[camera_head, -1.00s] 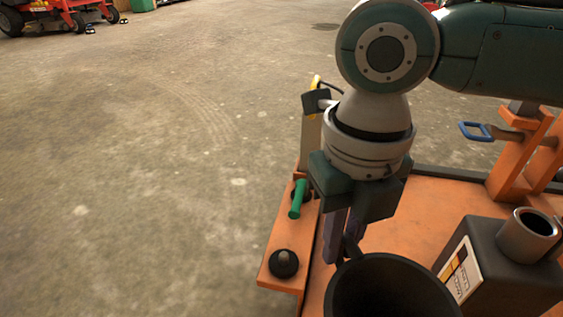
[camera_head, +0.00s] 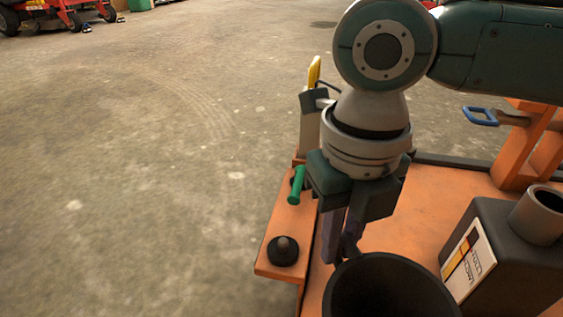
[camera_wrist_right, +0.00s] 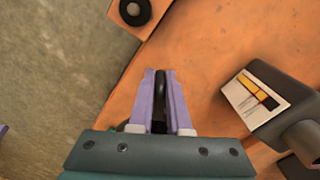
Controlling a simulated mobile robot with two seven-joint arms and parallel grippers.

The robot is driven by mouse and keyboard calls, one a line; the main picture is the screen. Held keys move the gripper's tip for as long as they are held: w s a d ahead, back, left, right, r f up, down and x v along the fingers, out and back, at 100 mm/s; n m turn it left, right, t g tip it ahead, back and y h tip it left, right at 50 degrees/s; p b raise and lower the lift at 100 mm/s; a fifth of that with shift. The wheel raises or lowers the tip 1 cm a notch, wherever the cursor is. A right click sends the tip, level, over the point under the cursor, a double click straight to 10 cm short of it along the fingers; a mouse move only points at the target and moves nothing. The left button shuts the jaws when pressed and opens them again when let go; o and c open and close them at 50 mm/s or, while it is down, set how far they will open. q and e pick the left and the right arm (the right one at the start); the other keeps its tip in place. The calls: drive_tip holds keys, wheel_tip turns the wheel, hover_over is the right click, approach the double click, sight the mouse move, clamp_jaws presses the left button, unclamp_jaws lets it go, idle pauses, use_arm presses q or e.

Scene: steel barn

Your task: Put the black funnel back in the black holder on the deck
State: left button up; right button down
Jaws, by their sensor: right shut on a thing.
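The black funnel (camera_head: 340,290) shows at the bottom of the head view, its wide round mouth facing up and its lower edge cut off by the frame. My right gripper (camera_head: 340,258) is shut on the narrow black tab at the funnel's rim, at its far left side. In the right wrist view, a thin black piece of the funnel (camera_wrist_right: 161,88) sits between the purple fingers (camera_wrist_right: 160,100). The funnel's spout is hidden. I cannot make out the black holder for certain; the funnel and arm cover part of the orange deck (camera_head: 425,215).
A dark jug (camera_head: 505,260) with a label and grey neck stands on the deck, right of the funnel. A black knob-like piece (camera_head: 283,250) and a green handle (camera_head: 297,185) sit on the orange side ledge. A blue handle (camera_head: 481,116) juts out at the right.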

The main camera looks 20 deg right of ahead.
drive_tip(key=shift+f+b, duration=0.45)
drive_tip(key=shift+f, duration=0.5)
drive_tip(key=shift+f+b, duration=0.7)
drive_tip(key=shift+f, duration=0.55)
drive_tip(key=c, duration=0.8)
unclamp_jaws()
wheel_tip(320, 180, up, 10)
drive_tip(key=p, duration=0.7)
drive_tip(key=shift+p, duration=0.35)
